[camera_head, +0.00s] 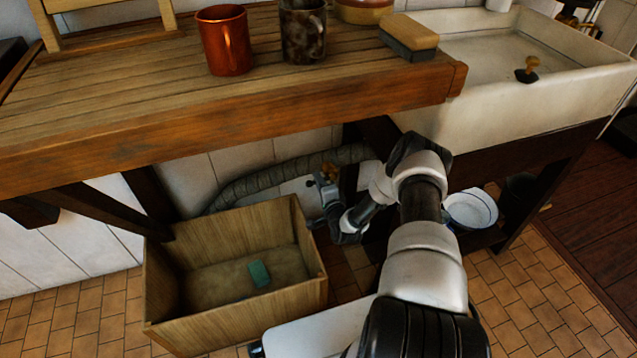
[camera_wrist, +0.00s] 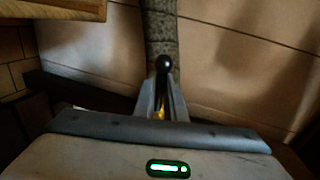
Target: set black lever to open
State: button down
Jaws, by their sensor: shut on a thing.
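The black lever (camera_wrist: 163,63) shows in the wrist view as a round black knob, with its lower part between the fingers. My gripper (camera_wrist: 163,95) is shut on the lever, one finger on each side below the knob. A bit of yellow brass (camera_wrist: 159,113) shows between the fingers. In the head view my gripper (camera_head: 325,188) is under the counter, beside a small brass valve fitting (camera_head: 330,169).
A grey ribbed hose (camera_head: 265,178) runs along the wall behind. An open wooden crate (camera_head: 235,318) with a green block (camera_head: 259,273) stands left of my arm. The wooden counter (camera_head: 130,105) is overhead. A white basin (camera_head: 471,209) sits on a shelf to the right, under the sink (camera_head: 500,95).

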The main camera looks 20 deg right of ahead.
jog(key=shift+w+r, duration=0.1)
jog(key=c, duration=1.8)
grip_release()
jog(key=s+r+p, duration=0.1)
jog(key=s, duration=0.4)
jog(key=s+r+p, duration=0.1)
jog(key=s+p, duration=0.1)
jog(key=s, duration=0.4)
jog(key=s+r+p, duration=0.1)
jog(key=s, duration=0.5)
jog(key=shift+s+a+r, duration=0.1)
jog(key=shift+a+r, duration=0.05)
